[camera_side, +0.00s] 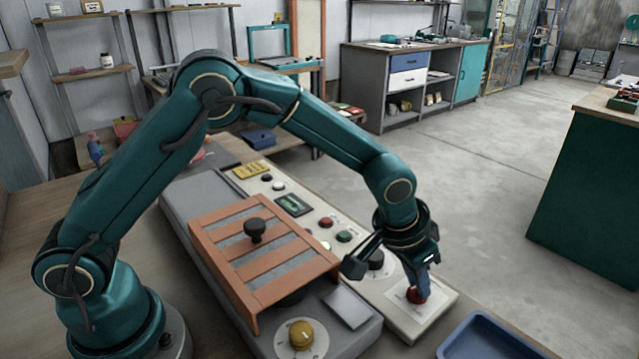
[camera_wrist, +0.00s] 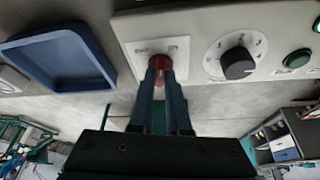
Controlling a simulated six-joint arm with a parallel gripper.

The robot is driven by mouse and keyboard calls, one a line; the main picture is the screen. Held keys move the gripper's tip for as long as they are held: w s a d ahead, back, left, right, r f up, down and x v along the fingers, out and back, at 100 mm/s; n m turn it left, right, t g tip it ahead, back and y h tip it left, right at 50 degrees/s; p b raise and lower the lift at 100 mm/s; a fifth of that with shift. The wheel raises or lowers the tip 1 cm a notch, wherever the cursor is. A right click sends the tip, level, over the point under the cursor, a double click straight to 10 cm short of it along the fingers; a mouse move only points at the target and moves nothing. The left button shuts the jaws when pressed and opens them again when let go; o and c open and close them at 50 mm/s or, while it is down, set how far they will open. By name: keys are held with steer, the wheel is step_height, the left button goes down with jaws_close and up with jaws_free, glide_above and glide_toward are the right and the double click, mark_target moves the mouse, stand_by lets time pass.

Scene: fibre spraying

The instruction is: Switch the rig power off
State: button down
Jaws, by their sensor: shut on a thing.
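A red switch knob (camera_side: 416,295) sits on a white plate (camera_side: 405,312) at the near right end of the pale control panel (camera_side: 437,318). My gripper (camera_side: 424,282) is over it, with its fingers reaching down to the knob. In the wrist view my gripper's two fingers (camera_wrist: 160,85) are shut on the red knob (camera_wrist: 160,62), which shows between and just beyond the tips. The white plate (camera_wrist: 178,48) shows around it. The fingers hide part of the knob, so its exact setting cannot be told.
A black dial (camera_side: 377,262) is beside the knob on the panel, with red and green buttons (camera_side: 343,236) farther along. A slatted orange cover (camera_side: 262,262) with a black handle and a yellow knob (camera_side: 301,335) stand left. A blue tray (camera_side: 484,338) is at the near right.

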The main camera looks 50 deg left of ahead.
steer(key=n+y, duration=0.1)
steer(key=n, duration=0.3)
steer(key=shift+d+n+y, duration=0.2)
steer(key=shift+n+y, duration=0.1)
steer(key=shift+y, duration=0.1)
steer(key=shift+d+n+g+y, duration=0.15)
steer(key=shift+n+y, duration=0.3)
steer(key=shift+n, duration=0.85)
steer(key=shift+a+n+g+y, duration=0.1)
steer(key=shift+n+g+y, duration=0.25)
steer(key=shift+n, duration=0.95)
steer(key=shift+d, duration=0.1)
steer(key=c, duration=0.9)
jaws_free()
steer(key=shift+v, duration=2.55)
